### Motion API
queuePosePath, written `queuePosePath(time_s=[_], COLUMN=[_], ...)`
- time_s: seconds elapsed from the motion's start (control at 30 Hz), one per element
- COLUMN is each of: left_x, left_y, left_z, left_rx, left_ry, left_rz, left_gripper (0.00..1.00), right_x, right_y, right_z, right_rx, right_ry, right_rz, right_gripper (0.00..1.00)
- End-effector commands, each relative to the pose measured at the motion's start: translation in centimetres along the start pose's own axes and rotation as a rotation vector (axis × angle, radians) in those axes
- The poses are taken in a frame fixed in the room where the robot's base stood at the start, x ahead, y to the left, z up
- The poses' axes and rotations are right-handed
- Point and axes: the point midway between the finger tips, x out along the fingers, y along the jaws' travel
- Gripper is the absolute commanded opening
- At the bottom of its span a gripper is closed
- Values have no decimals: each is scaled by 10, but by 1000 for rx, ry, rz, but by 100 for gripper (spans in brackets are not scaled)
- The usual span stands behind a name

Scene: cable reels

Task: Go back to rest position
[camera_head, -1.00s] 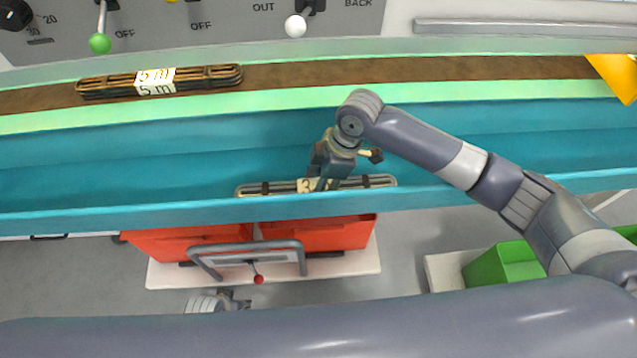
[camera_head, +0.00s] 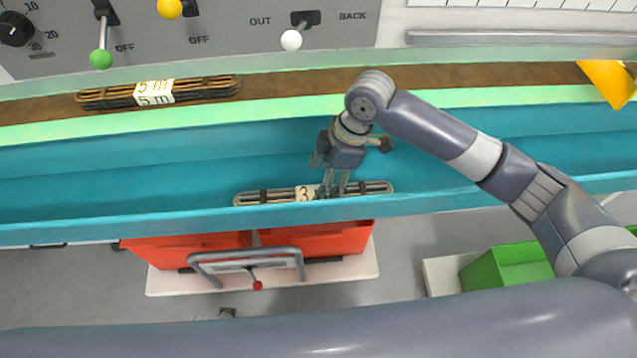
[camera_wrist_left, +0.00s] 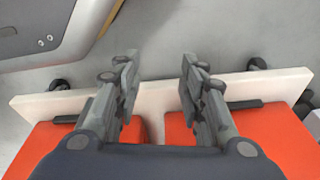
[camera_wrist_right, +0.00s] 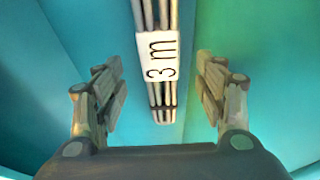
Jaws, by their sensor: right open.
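A dark cable bundle with a white "3 m" label (camera_head: 270,196) lies in the teal trough (camera_head: 120,190), along its near wall. My right gripper (camera_head: 333,191) is over the right half of this bundle. In the right wrist view, my right gripper (camera_wrist_right: 160,78) has its fingers spread wide on both sides of the bundle (camera_wrist_right: 160,95), not touching it. My left gripper (camera_wrist_left: 158,75) is open and empty in the left wrist view, above a white platform with red bins. In the head view only a small bit of it shows behind my arm.
Another bundle, labelled "5 m" (camera_head: 200,90), lies on the brown belt (camera_head: 430,80) behind the trough. A red bin cart (camera_head: 340,240) with a grey handle stands in front. A green bin (camera_head: 510,265) is at right. A yellow piece (camera_head: 607,82) hangs over the belt.

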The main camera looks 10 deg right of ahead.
Motion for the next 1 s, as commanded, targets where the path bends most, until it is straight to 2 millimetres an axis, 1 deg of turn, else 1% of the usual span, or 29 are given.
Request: queuePosePath(time_s=[0.03,0.17,0.67,0.77,0.87,0.97,1.0], left_x=[2,6,7,4,-4,-17,-23], left_y=[0,1,0,1,1,1,1], left_z=[3,7,8,8,13,23,29], left_rx=[1,1,2,1,2,4,5], left_ry=[-3,-5,-7,-6,-12,-24,-29], left_rz=[1,1,0,1,1,2,3], left_gripper=[38,38,38,38,38,38,38], right_x=[-7,-14,-15,-18,-34,-61,-74], right_y=[0,0,0,0,0,0,0], right_z=[0,0,0,-1,-6,-15,-19], right_rx=[0,-1,0,0,0,0,-1], right_ry=[1,0,0,1,1,1,1], right_rz=[1,0,0,0,0,1,1], right_gripper=[65,65,65,65,65,65,65])
